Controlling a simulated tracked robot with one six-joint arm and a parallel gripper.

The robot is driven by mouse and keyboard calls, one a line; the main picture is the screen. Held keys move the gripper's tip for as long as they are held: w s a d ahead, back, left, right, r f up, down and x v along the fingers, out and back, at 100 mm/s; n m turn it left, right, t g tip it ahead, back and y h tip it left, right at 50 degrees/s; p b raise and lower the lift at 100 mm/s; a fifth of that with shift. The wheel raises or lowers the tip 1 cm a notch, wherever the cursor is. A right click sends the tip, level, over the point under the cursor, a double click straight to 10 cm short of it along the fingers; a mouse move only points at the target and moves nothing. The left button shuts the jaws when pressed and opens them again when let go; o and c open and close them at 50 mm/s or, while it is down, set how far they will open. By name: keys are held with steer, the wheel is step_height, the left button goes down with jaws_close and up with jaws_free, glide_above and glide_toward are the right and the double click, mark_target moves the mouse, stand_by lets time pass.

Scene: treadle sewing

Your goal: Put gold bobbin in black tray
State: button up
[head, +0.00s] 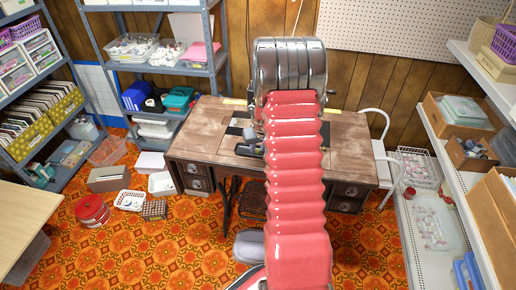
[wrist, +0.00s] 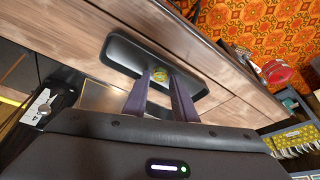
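In the wrist view, the gold bobbin (wrist: 161,74) is small and round and sits between my gripper's (wrist: 160,75) two dark fingertips. It fills the gap between them, and the fingers appear shut on it. Behind it is the black tray (wrist: 121,48), a shallow oblong with rounded corners on the wooden sewing table (wrist: 75,22). The bobbin lies over the tray's inside in the picture; I cannot tell whether it touches the tray floor. In the head view, my own red arm hides the gripper, the bobbin and the tray.
The sewing table (head: 205,132) stands against the panelled wall, with a dark machine part (wrist: 45,105) on it in the wrist view. Shelves stand left and right. A red round tin (head: 92,210) and baskets (head: 130,200) lie on the orange patterned floor.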

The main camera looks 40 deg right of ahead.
steer(key=v, duration=1.1)
steer(key=shift+r, duration=0.2)
steer(key=shift+s, duration=0.1)
steer(key=shift+a, duration=0.1)
stand_by(0.3)
steer(key=s+a+r+n+t+y, duration=0.1)
steer(key=s+a+r, duration=0.1)
steer(key=a+r, duration=0.75)
steer(key=s+a+r+n, duration=0.25)
steer(key=a+r, duration=0.35)
steer(key=a, duration=0.6)
steer(key=s+a+r+n+y, duration=0.1)
steer(key=s+a+r, duration=0.3)
steer(key=s+a, duration=1)
steer(key=shift+s+n+t, duration=0.3)
steer(key=shift+s+n, duration=0.05)
steer(key=shift+s, duration=0.3)
